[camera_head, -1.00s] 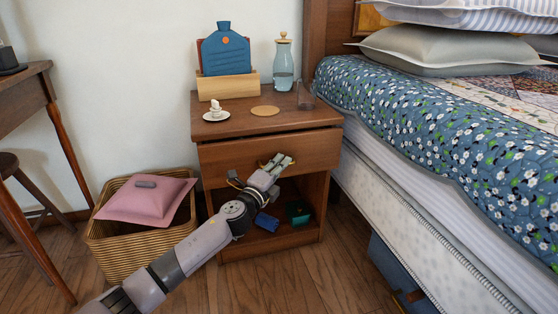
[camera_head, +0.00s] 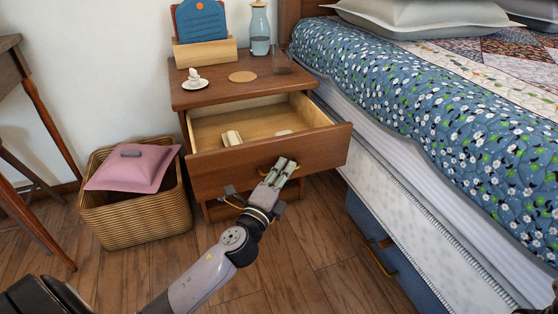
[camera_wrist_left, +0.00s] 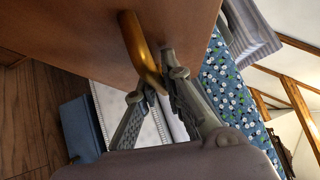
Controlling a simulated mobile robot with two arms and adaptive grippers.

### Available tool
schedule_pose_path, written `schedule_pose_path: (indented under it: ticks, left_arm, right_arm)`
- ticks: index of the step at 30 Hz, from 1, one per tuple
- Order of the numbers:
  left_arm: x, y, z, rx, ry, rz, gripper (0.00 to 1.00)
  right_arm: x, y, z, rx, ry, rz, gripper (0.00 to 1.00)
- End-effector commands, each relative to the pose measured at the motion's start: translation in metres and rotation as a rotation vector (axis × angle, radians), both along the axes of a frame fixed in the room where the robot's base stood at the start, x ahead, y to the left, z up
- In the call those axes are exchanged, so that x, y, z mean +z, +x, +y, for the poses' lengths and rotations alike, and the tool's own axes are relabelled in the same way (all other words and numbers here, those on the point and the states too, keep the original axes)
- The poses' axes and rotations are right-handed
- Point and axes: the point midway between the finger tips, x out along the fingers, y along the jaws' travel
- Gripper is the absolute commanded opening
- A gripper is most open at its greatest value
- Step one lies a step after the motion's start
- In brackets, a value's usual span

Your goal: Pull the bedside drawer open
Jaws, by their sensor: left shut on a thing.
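The wooden bedside drawer (camera_head: 266,163) stands well open from the nightstand (camera_head: 200,97) in the head view. Its light wood inside shows a pale cream object at the left and a flat white one towards the right. My left gripper (camera_head: 281,170) is at the drawer front and shut on the brass handle, which shows clearly in the left wrist view (camera_wrist_left: 139,50). In that view the fingers (camera_wrist_left: 155,97) close around the handle's lower end. The handle is mostly hidden by the fingers in the head view. My right gripper is out of view.
A wicker basket (camera_head: 140,220) with a pink cushion stands left. The bed (camera_head: 430,110) is close on the right.

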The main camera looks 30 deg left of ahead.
Motion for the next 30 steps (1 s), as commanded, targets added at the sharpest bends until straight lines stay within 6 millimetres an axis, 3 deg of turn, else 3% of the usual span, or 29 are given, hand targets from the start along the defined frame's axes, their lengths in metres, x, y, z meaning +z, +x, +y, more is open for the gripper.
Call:
schedule_pose_path:
  ticks: [14,15,23,30]
  left_arm:
    - [-0.0014,-0.0031,-0.003,0.003,0.002,0.003,0.0]
    - [-0.0014,-0.003,-0.003,0.003,0.002,0.003,0.12]
    - [-0.0007,-0.0029,-0.0033,0.001,0.001,0.001,0.29]
    - [-0.0002,-0.0029,-0.0035,0.0,0.001,0.0,0.3]
  right_arm:
    - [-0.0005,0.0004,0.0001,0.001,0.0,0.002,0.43]
    - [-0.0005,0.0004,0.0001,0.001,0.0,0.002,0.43]
    - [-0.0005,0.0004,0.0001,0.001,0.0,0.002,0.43]
    - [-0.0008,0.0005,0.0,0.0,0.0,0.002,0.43]
